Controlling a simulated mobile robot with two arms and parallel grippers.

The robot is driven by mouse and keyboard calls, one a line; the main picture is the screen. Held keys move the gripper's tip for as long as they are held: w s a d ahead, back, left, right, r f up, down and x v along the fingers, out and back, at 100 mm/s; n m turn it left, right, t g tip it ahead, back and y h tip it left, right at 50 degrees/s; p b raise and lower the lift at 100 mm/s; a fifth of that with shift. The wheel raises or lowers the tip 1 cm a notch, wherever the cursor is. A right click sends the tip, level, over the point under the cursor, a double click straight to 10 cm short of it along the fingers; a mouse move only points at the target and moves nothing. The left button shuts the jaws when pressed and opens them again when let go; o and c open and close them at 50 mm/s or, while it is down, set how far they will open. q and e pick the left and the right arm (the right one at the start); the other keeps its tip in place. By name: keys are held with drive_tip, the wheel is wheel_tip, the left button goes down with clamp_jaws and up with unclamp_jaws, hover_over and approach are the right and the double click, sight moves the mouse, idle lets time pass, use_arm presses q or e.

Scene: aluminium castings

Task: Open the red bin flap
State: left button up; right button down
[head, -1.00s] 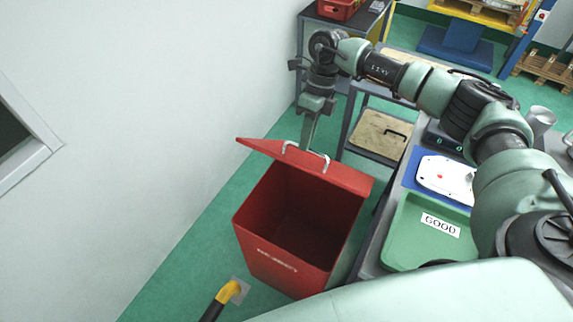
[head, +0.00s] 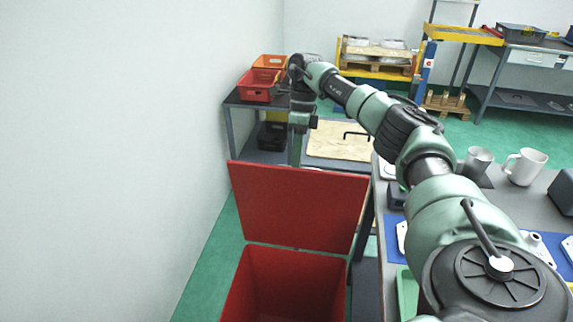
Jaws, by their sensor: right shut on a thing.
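The red bin (head: 297,276) stands on the green floor, low in the middle of the head view. Its red flap (head: 297,207) is raised upright at the bin's far edge, with its inner face towards me, and the bin is open. My right gripper (head: 295,160) is behind the flap's top edge. Its fingertips and the flap's handle are hidden by the flap; it is shut, apparently on the handle. My left gripper is not in view.
A bench with mugs (head: 524,166) stands at the right, close beside the bin. A dark table (head: 240,101) with red and orange crates (head: 259,84) is behind. A white wall (head: 140,150) is at the left.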

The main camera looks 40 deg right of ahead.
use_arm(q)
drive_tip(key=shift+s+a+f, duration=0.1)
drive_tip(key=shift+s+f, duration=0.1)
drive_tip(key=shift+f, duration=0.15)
use_arm(e)
drive_tip(key=f, duration=0.3)
drive_tip(key=shift+s+d, duration=0.15)
drive_tip(key=shift+d, duration=0.05)
drive_tip(key=c, duration=1.5)
unclamp_jaws()
drive_tip(key=shift+w+f, duration=0.2)
drive_tip(key=shift+f, duration=0.05)
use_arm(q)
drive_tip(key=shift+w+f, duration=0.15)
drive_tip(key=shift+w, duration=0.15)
use_arm(e)
drive_tip(key=w+v, duration=0.1)
drive_tip(key=v, duration=0.7)
drive_tip(key=shift+d+g, duration=0.25)
drive_tip(key=shift+g, duration=0.05)
